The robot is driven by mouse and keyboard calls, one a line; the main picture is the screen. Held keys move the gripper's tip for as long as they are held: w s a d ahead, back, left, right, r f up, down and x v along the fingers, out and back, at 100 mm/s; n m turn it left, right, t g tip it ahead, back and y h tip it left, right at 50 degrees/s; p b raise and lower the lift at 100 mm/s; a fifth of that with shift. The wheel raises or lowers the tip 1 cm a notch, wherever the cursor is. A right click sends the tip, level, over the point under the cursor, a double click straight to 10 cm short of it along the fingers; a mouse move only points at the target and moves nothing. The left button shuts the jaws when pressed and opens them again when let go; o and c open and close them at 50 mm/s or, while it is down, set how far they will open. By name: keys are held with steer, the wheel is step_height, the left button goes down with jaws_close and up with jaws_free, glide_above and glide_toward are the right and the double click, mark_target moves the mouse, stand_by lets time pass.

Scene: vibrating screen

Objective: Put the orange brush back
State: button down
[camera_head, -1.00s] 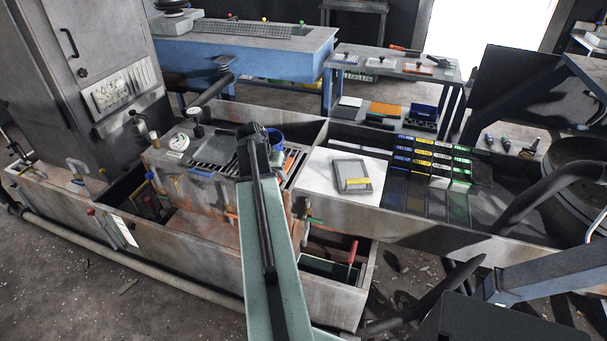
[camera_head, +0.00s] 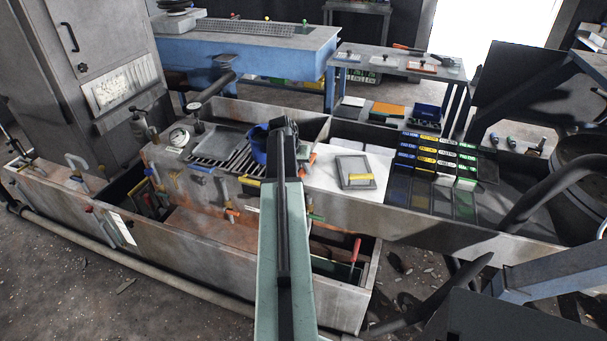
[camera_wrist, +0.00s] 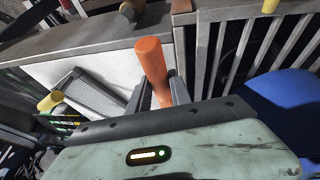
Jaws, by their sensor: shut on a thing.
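The orange brush shows in the wrist view as an orange handle (camera_wrist: 153,68) between the two fingers of my gripper (camera_wrist: 158,92). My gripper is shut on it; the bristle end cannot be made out. In the head view my gripper (camera_head: 284,128) is over the bench, between the blue bowl and the white board, and an orange piece (camera_head: 309,160) shows just right of it. I cannot tell whether that piece is the held brush.
The blue bowl (camera_head: 258,146) stands beside slatted racks (camera_head: 212,152). Labelled bins (camera_head: 426,166) lie farther right. Below, an open trough (camera_head: 345,290) has a red-handled tool (camera_head: 355,252).

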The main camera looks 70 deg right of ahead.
steer(key=c, duration=1.2)
jaws_free()
steer(key=shift+r, duration=0.1)
steer(key=shift+r+p, duration=0.3)
steer(key=shift+r, duration=0.05)
steer(key=p+v, duration=1)
steer(key=v, duration=0.1)
steer(key=shift+a+r, duration=0.1)
steer(key=shift+a, duration=0.15)
